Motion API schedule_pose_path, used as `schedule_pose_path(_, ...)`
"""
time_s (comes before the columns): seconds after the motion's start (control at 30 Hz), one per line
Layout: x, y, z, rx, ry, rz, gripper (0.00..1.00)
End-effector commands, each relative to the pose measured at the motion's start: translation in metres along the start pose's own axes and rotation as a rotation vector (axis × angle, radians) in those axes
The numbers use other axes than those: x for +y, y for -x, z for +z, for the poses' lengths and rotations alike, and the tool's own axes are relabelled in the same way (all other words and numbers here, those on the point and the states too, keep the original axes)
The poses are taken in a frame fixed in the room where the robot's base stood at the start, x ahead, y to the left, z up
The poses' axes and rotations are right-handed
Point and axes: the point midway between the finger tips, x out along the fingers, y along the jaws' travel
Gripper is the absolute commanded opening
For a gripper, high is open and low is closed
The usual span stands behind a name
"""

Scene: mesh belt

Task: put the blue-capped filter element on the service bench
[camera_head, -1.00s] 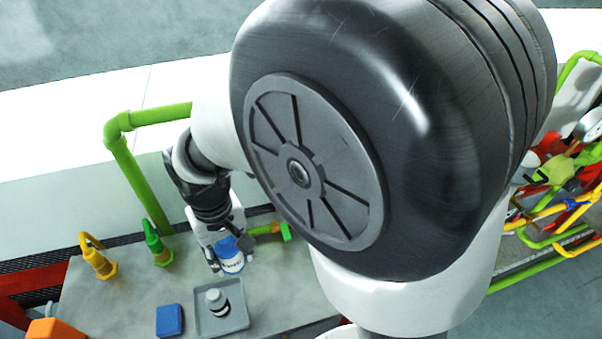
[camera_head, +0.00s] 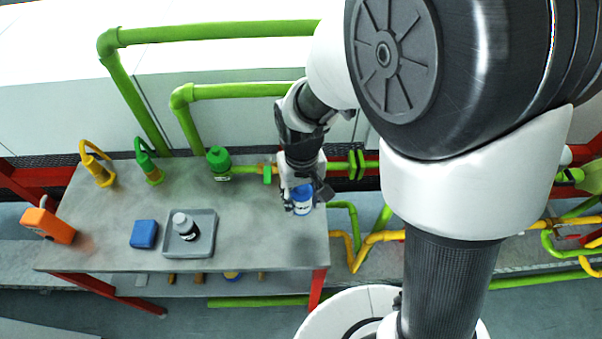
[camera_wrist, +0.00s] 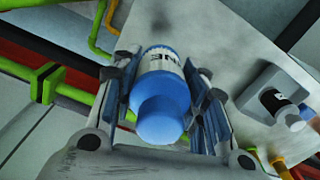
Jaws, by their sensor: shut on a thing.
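The blue-capped filter element (camera_wrist: 162,100) is a cylinder with a blue cap and a white label with dark lettering. My gripper (camera_head: 301,200) is shut on it, with a finger on each side in the wrist view (camera_wrist: 172,98). In the head view the filter element (camera_head: 302,205) hangs below my gripper near the right end of the service bench (camera_head: 250,245). I cannot tell whether its lower end touches the bench top. The bench is a grey top on red legs.
A grey tray (camera_head: 208,248) holds a grey-capped bottle (camera_head: 185,228). A blue block (camera_head: 144,234), an orange box (camera_head: 48,225) and yellow (camera_head: 98,170), green (camera_head: 150,170) fittings stand leftward. Green pipes (camera_head: 220,33) run behind. Bench top between tray and gripper is clear.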

Motion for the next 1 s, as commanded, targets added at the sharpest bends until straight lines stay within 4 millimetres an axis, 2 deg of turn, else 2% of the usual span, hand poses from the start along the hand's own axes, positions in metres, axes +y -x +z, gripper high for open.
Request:
schedule_pose_path(0.03, 0.0, -0.019, 0.001, -0.005, 0.0, 0.0, 0.14)
schedule_pose_path(0.1, 0.0, -0.036, 0.001, -0.005, 0.0, 0.0, 0.14)
schedule_pose_path(0.23, 0.0, -0.06, 0.001, -0.003, 0.0, 0.0, 0.14)
schedule_pose_path(0.47, 0.0, -0.076, 0.0, 0.0, 0.0, 0.0, 0.14)
schedule_pose_path(0.73, 0.0, -0.114, 0.0, -0.002, 0.0, 0.0, 0.14)
schedule_pose_path(1.0, 0.0, -0.114, -0.001, 0.002, 0.0, 0.0, 0.14)
